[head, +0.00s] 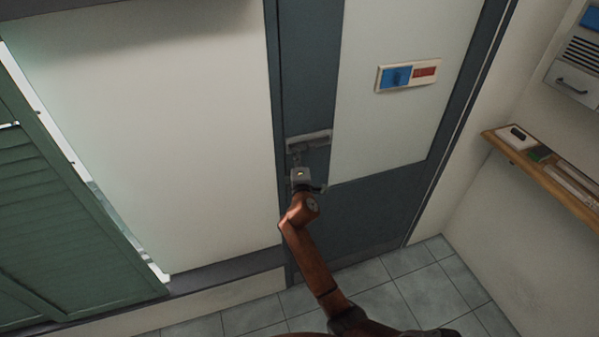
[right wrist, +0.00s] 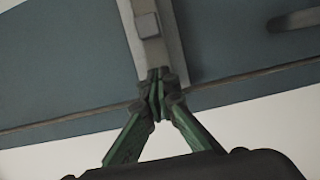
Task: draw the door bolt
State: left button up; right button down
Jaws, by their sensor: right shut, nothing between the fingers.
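The door (head: 305,85) is blue-grey with a pale panel. Its bolt (head: 315,138) is a grey metal fitting lying across the door near its left edge. In the right wrist view the bolt (right wrist: 168,50) is a pale bar with a square knob (right wrist: 147,25). My right gripper (head: 296,157) is just below the bolt's left end in the head view. In the right wrist view its green fingers (right wrist: 157,82) are shut and empty, in front of the bar's near end, apart from the knob. I cannot tell whether they touch the bar. My left gripper is not in view.
A dark door handle (right wrist: 295,19) lies beside the bolt. A blue and red sign (head: 408,75) is on the door panel. A wooden shelf (head: 545,175) with small items is on the right wall. Green shutters (head: 60,220) stand at left. The tiled floor (head: 395,290) looks clear.

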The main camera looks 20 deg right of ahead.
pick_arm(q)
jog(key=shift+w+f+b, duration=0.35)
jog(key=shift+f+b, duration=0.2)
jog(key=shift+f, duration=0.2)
pick_arm(e)
jog(key=v, duration=1)
jog(key=shift+a, duration=0.25)
